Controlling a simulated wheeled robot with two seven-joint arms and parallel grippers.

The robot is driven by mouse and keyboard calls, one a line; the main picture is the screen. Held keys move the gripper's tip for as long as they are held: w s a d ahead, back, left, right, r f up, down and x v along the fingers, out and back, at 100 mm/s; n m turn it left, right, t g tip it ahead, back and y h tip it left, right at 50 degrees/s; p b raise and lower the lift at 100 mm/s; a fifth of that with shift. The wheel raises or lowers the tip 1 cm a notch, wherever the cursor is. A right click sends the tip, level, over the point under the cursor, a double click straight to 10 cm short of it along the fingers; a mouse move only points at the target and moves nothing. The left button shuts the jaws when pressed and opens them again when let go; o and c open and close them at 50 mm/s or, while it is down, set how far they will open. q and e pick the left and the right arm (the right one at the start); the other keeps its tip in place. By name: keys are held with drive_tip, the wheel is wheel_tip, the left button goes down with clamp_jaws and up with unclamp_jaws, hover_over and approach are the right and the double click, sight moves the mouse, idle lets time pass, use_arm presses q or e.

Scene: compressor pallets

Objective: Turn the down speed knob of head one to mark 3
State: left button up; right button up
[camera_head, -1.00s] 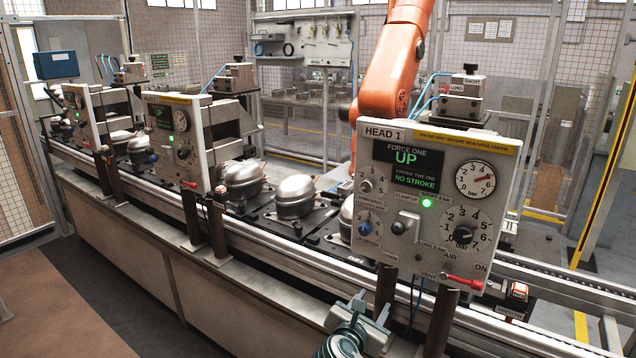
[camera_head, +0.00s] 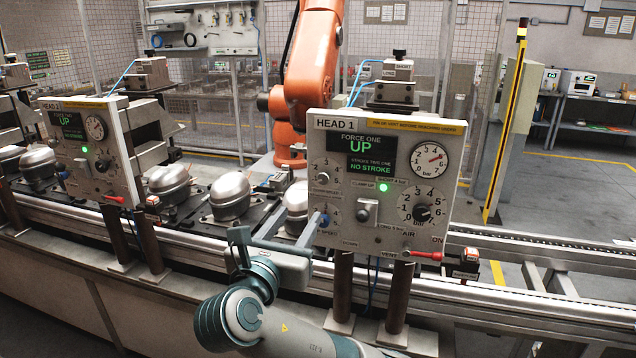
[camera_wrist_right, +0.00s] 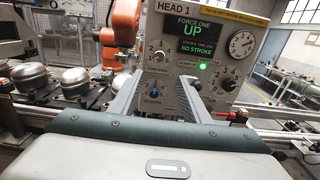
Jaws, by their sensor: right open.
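The head one panel (camera_head: 385,150) stands upright on two posts at right centre in the head view. At its left are two small dials with numbers: an upper grey knob (camera_head: 323,178) and a lower blue knob (camera_head: 325,219). Their small labels are hard to read, so I cannot tell surely which is down speed. My right gripper (camera_head: 312,232) is open and empty, in front of the panel's lower left near the blue knob. In the right wrist view the blue knob (camera_wrist_right: 154,92) shows between the open fingers (camera_wrist_right: 164,80), the grey knob (camera_wrist_right: 159,57) above. Contact cannot be told. My left gripper is not in view.
A second panel (camera_head: 90,150) stands left. Metal domes (camera_head: 230,195) sit on the conveyor behind. An orange robot arm (camera_head: 315,60) is behind.

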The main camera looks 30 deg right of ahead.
sight(323, 180)
use_arm(q)
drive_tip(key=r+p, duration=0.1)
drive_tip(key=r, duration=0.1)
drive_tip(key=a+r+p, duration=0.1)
drive_tip(key=p, duration=0.1)
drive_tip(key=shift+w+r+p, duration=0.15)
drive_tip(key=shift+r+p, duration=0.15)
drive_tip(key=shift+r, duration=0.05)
use_arm(e)
drive_tip(key=x, duration=1.7)
drive_tip(key=shift+w+d, duration=0.1)
drive_tip(key=shift+w, duration=0.15)
drive_tip(key=c, duration=1)
drive_tip(key=shift+c, duration=0.2)
